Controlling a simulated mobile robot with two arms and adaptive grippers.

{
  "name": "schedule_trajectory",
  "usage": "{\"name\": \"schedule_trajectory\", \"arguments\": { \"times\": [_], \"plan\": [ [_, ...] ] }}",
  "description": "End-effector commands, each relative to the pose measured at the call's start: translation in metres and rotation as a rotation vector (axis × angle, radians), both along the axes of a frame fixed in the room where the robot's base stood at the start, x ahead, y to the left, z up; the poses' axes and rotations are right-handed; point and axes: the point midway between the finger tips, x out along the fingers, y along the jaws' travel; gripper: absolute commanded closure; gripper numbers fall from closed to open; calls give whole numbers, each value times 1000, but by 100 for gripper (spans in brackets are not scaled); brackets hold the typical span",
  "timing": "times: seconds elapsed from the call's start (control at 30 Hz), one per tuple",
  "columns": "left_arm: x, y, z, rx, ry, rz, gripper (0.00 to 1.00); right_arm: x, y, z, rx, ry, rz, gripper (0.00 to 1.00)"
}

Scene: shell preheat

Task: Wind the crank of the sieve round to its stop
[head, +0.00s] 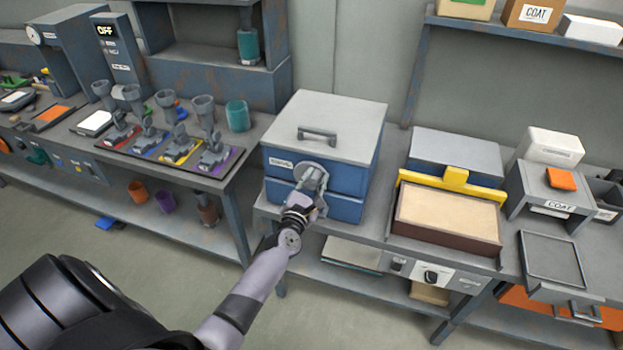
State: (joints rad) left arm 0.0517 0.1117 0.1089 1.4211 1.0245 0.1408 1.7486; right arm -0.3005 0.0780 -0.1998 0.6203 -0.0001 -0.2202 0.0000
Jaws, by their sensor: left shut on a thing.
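The sieve is a blue box (350,180) with a grey lid and a handle on top, standing on the bench in the middle of the head view. A round grey crank disc (311,177) shows on its front face. My left gripper (318,198) is at this front face, shut on the crank. The gripper and wrist cover much of the crank, so its handle and exact angle are hard to see. My right gripper is not in view.
A tray of sand-coloured material with a yellow bar (452,182) stands right of the sieve. An empty grey tray (552,258) is further right. Several grey funnel-topped pieces stand on a coloured mat (228,168) on the left bench. A floor gap separates the benches.

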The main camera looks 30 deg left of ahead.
Motion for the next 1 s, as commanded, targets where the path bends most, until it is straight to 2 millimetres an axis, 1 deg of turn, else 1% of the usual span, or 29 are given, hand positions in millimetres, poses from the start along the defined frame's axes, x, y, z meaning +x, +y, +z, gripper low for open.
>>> {"name": "schedule_trajectory", "arguments": {
  "times": [0.5, 1.0],
  "plan": [
    [2, -10, -16, 477, 117, -1, 100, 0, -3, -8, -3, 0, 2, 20],
    [3, -11, -32, 941, 228, -1, 100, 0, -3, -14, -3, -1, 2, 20]
  ]
}}
